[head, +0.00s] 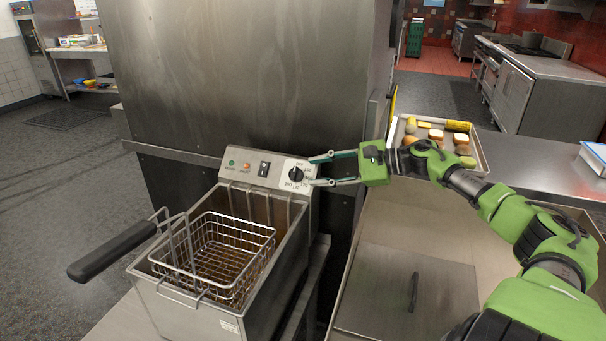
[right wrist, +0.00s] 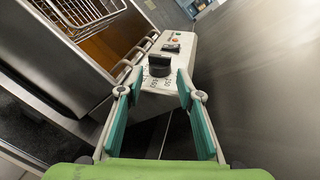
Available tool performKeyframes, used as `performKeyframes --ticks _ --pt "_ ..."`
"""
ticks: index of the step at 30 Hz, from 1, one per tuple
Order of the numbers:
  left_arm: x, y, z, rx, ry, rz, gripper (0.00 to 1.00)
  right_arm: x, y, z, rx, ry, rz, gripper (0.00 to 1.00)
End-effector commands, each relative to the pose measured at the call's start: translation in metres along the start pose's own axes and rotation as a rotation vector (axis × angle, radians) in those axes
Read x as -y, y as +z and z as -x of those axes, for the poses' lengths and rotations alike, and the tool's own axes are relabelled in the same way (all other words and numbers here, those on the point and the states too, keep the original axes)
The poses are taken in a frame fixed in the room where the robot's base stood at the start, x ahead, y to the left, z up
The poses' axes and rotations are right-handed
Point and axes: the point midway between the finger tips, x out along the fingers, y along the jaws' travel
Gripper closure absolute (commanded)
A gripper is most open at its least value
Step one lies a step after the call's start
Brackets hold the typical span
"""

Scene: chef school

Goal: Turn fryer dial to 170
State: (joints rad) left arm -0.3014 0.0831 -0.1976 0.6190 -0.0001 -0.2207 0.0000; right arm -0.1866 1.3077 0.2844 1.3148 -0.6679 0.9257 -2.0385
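The fryer (head: 225,300) stands in the middle left with a wire basket (head: 215,255) in it. Its black dial (head: 295,174) sits at the right end of the sloped control panel, on a white plate with printed numbers. The dial also shows in the right wrist view (right wrist: 159,66), just beyond the fingertips. My right gripper (head: 318,170) is open and empty, its fingers pointing at the dial from the right, one to each side; it also shows in the right wrist view (right wrist: 158,85). I cannot tell the exact dial setting. My left gripper is not in view.
A tall steel cabinet (head: 245,80) rises close behind the panel. A tray of food (head: 482,158) lies on the counter beyond my right arm. The basket's black handle (head: 112,250) juts out to the left. A steel lid (head: 405,290) lies to the right.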

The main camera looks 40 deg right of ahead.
Motion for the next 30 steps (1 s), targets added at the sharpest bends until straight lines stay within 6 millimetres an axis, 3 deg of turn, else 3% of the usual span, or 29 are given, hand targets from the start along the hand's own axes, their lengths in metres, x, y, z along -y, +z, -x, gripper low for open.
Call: performKeyframes --ticks 15,29,30 --pt "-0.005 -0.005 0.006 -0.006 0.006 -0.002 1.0 0.002 0.001 -0.042 0.001 -0.004 0.0 0.67" --pt "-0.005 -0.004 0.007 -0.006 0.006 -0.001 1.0 0.0 0.0 -0.048 0.0 0.0 0.0 0.67" --pt "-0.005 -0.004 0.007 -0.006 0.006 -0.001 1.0 0.0 0.0 -0.048 0.0 0.0 0.0 0.77"
